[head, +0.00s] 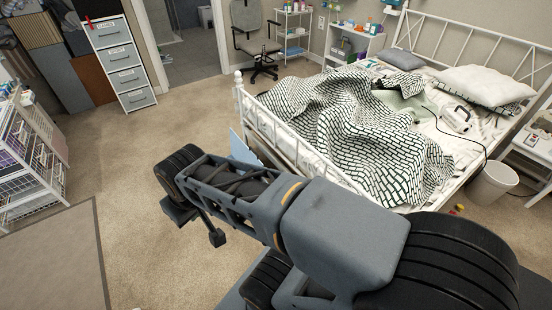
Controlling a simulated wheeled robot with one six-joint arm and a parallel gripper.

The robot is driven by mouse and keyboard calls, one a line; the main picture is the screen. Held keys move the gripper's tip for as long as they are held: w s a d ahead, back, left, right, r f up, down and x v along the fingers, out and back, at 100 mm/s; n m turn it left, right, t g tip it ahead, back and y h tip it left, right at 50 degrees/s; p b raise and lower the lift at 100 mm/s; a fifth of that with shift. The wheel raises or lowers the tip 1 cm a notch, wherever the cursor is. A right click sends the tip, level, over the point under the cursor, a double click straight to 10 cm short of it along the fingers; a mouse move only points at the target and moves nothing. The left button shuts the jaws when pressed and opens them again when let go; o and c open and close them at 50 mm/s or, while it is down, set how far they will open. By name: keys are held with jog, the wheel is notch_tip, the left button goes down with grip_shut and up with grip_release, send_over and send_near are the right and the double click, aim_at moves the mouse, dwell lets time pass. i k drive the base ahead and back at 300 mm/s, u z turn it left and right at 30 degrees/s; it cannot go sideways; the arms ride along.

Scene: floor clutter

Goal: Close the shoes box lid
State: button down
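No box that I can read as the shoes box shows clearly. A light blue flat panel (244,151) stands tilted beside the bed's foot end in the head view. Its lower part is hidden behind my arm, so I cannot tell whether it is a box lid. My arm crosses the middle of the view. Dark end parts of my gripper (199,224) hang low at the arm's left end, over the carpet. They are small and partly covered by the arm, so I cannot tell their opening. Nothing is seen held there.
The bed (246,112) with rumpled blankets fills the right. A grey drawer tower (122,59) with labelled fronts stands back left. A wire rack (30,150) and a brown-grey mat (50,262) are at left. An office chair (252,40) stands behind. Carpet between them is clear.

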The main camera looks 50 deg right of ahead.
aim_at(239, 151)
jog(key=z, duration=1)
jog(key=i, duration=1.6)
jog(key=u, duration=0.05)
